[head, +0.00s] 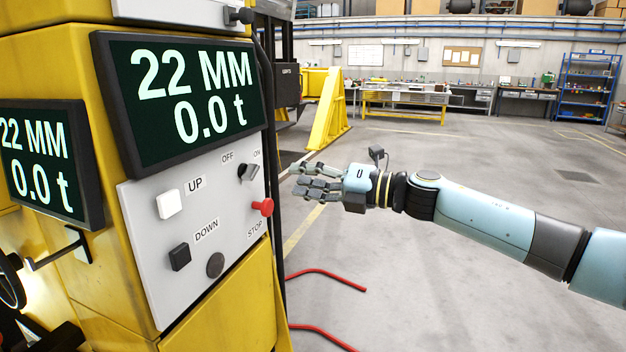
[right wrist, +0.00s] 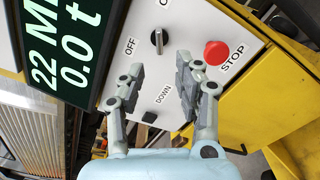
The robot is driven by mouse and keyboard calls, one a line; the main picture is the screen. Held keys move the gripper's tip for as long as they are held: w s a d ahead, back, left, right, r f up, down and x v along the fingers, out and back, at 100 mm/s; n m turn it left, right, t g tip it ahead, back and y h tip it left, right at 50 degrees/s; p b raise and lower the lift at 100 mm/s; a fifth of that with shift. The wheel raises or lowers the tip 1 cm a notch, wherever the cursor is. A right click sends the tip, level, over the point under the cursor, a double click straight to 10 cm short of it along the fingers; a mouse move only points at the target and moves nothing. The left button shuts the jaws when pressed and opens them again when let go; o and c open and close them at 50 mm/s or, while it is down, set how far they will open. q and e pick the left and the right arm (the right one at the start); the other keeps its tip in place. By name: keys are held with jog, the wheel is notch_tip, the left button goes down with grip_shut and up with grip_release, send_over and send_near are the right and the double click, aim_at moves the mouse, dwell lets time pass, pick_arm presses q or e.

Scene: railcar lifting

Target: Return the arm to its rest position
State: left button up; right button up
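My right gripper (head: 318,185) points left toward the yellow control cabinet's grey panel (head: 150,255), a short way to the right of it. In the right wrist view my right gripper (right wrist: 160,88) is open, its fingers apart with nothing between them. My right arm (head: 485,220) reaches in from the right edge. The panel carries a white UP button (head: 169,204), a black DOWN button (head: 180,257), a rotary OFF/ON switch (head: 248,171) and a red STOP button (head: 263,207). My left gripper is not in view.
The displays (head: 190,95) read 22 MM and 0.0 t. Red hoses or bars (head: 325,275) lie on the floor below my right arm. A yellow stand (head: 330,110) and workbench (head: 405,102) are farther back. The floor right of the cabinet is mostly clear.

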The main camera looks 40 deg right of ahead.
jog(key=shift+v, duration=0.95)
jog(key=s+f+m+g+h+b, duration=0.1)
jog(key=s+f+m+h+b, duration=0.4)
jog(key=f, duration=1.2)
jog(key=s+f+m+g+h+b, duration=0.15)
jog(key=s+f+m+b, duration=0.4)
jog(key=f, duration=1.15)
jog(key=s+f+m+g+h+b, duration=0.25)
jog(key=s+f+m, duration=0.45)
jog(key=f, duration=1.1)
jog(key=s+a+f+m+g+h+b, duration=0.1)
jog(key=s+a+f+m+g+b, duration=0.15)
jog(key=s+f+m, duration=0.75)
jog(key=s+a+f+g, duration=0.1)
jog(key=s+f, duration=0.3)
jog(key=s, duration=0.4)
jog(key=s+a+f+m+g, duration=0.1)
jog(key=s+f+g, duration=0.2)
jog(key=s, duration=0.4)
jog(key=s+a+f+m+g+b, duration=0.1)
jog(key=s+a+f+g, duration=0.1)
jog(key=s, duration=0.6)
notch_tip(320, 180, down, 3)
jog(key=shift+s+r+g, duration=0.15)
jog(key=shift+s+g, duration=0.2)
jog(key=shift+g, duration=0.3)
